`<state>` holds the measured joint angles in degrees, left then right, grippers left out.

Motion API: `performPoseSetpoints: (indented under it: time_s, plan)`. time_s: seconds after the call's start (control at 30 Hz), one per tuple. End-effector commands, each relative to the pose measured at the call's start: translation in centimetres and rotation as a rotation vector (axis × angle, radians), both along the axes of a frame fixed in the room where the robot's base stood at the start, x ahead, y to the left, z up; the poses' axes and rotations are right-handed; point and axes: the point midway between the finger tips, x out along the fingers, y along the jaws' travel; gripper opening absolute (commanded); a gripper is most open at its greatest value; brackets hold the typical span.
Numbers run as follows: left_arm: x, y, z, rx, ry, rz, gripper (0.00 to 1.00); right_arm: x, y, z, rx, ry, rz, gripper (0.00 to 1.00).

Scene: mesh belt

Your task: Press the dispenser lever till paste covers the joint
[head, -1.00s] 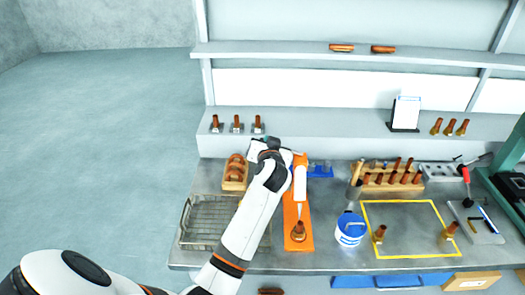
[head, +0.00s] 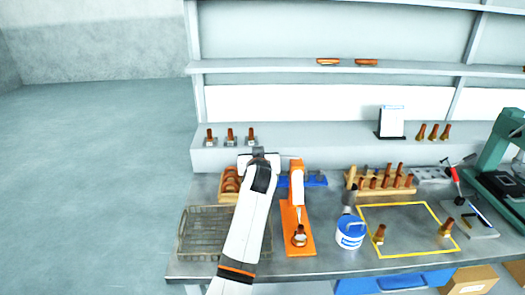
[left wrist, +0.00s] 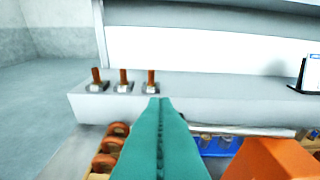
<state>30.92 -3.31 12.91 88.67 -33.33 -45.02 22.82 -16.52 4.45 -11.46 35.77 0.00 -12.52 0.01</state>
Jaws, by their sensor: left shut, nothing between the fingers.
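The paste dispenser (head: 297,188) stands on an orange base (head: 290,217), its thin nozzle pointing down. A copper joint (head: 299,238) sits upright under the nozzle tip; the picture is too small to tell whether paste is on it. My left gripper (head: 258,153) is up at the back, left of the dispenser's top. In the left wrist view its teal fingers (left wrist: 158,101) are shut and empty. A grey bar (left wrist: 245,130) runs rightward behind them, beside an orange part (left wrist: 272,162); I cannot tell whether it is the lever. My right gripper is not in view.
A wire basket (head: 193,246) and a wooden rack with copper rings (head: 229,186) lie left of the dispenser. A blue-and-white tub (head: 351,232) stands at its right. Several copper fittings stand on the ledge (head: 290,143) and bench. The yellow-outlined area is mostly clear.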

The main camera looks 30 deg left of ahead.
Motion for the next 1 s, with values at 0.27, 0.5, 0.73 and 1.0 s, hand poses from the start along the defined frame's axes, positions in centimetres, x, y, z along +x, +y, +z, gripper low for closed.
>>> performPoseSetpoints:
  time_s: [0.27,0.5,0.73,1.0]
  plan:
    - [-1.3,-0.3,2.8,-0.002,-0.001,-0.001,0.00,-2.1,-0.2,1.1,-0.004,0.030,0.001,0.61]
    - [-5.2,-2.6,4.0,-0.001,-0.001,-0.002,0.00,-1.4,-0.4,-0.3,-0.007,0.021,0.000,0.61]
    - [-7.4,-4.0,4.8,-0.002,0.000,-0.002,0.00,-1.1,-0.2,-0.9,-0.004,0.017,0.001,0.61]
    - [-7.8,-4.1,5.0,0.000,0.003,-0.002,0.00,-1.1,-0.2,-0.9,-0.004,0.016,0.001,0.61]
